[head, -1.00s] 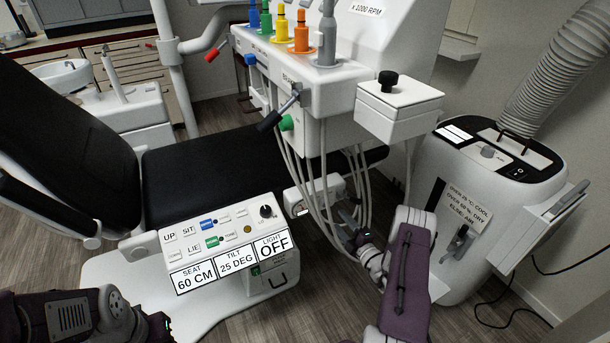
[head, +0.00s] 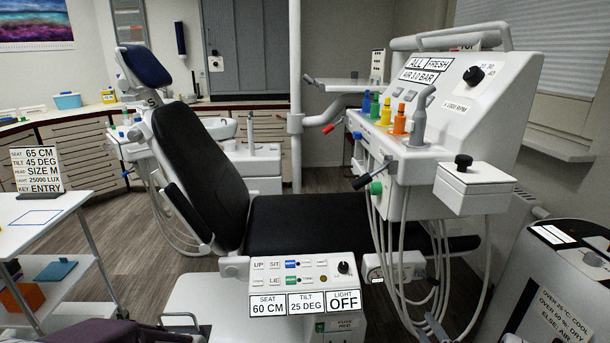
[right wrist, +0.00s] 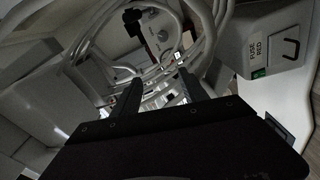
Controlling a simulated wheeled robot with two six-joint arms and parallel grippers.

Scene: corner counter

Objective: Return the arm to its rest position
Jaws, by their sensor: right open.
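White hoses (right wrist: 150,65) pass beyond the fingers. I cannot tell from these views whether any hose touches the gripper.
The dental chair (head: 200,165) and its control box (head: 305,280) stand ahead. The dental unit (head: 470,120) with hoses is at right, beside a white machine (head: 560,290). A white cart (head: 35,225) with a settings sign (head: 37,170) is at left. Floor shows between cart and chair.

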